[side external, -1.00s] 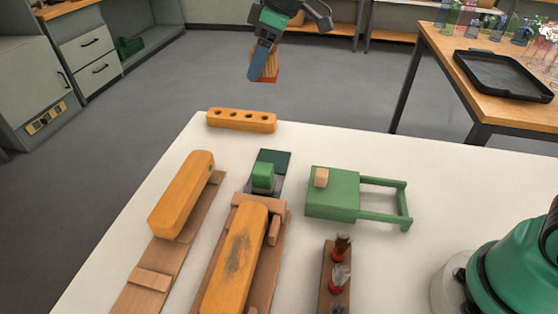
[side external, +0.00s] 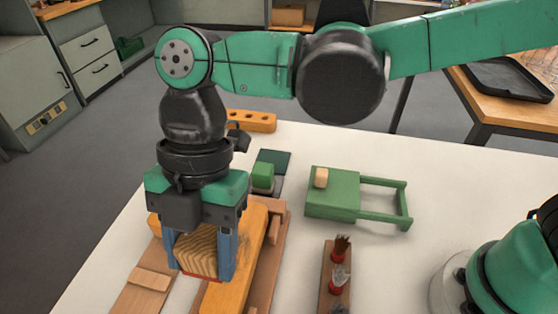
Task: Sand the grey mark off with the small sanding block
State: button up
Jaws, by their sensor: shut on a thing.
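My gripper (side external: 202,264) is shut on a wood-grained block with a red underside (side external: 196,254), taken to be the sanding block. It holds the block low over the left side of the nearer orange bar (side external: 248,262). Whether the red underside touches the bar cannot be told. The bar lies lengthwise on a brown wooden base (side external: 272,266). The grey mark on its top is hidden behind my gripper and the block.
A second orange bar (side external: 154,226) lies to the left, mostly hidden. A green block (side external: 262,175) stands behind. White table is clear between.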

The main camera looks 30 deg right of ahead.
aim_at(216, 299)
jog(key=shift+f, duration=3.75)
jog(key=shift+w+d+r, duration=0.1)
jog(key=shift+w+d, duration=0.75)
jog(key=shift+w, duration=0.1)
jog(key=shift+c, duration=0.6)
jog(key=shift+w+d, duration=2.9)
jog(key=shift+s+a, duration=3.7)
jog(key=shift+s, duration=0.05)
jog(key=shift+a+r, duration=0.1)
jog(key=shift+r, duration=3.95)
